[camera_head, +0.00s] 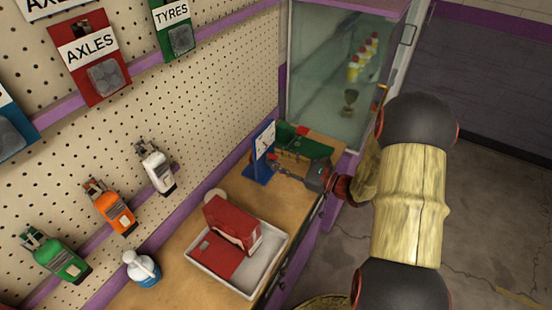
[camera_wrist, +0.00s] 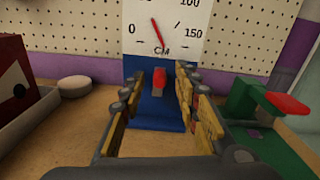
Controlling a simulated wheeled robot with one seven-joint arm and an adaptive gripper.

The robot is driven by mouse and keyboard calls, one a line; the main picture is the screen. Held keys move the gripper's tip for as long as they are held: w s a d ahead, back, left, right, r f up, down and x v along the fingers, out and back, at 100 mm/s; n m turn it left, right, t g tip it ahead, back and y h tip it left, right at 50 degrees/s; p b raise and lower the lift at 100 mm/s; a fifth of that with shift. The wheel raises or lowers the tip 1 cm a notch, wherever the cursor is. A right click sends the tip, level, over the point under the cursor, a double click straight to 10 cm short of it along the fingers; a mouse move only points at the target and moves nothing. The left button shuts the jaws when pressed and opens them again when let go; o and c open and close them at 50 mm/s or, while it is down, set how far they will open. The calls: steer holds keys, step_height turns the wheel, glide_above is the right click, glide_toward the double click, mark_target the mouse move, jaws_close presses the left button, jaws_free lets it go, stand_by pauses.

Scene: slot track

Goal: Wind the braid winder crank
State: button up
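The braid winder (camera_head: 264,152) is a blue stand with a white dial at the back of the bench. In the wrist view its dial (camera_wrist: 180,32) reads 0 to 150 CM, with a red needle near upright. A red crank knob (camera_wrist: 159,77) shows in front of the blue body (camera_wrist: 152,110). My gripper (camera_wrist: 158,82) is open, with yellow-padded fingers pointing at the winder. The knob appears between the fingertips with gaps at both sides; I cannot tell whether they reach it in depth. In the head view my gripper (camera_head: 283,168) is close before the stand.
A green device (camera_wrist: 262,120) with a red lever (camera_wrist: 288,103) stands right of the winder. A white tray (camera_head: 270,268) with a red box (camera_head: 233,223) is at left on the bench. A round white disc (camera_wrist: 75,82) lies nearby. A pegboard wall rises behind.

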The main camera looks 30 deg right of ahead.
steer(key=v, duration=1.1)
stand_by(0.3)
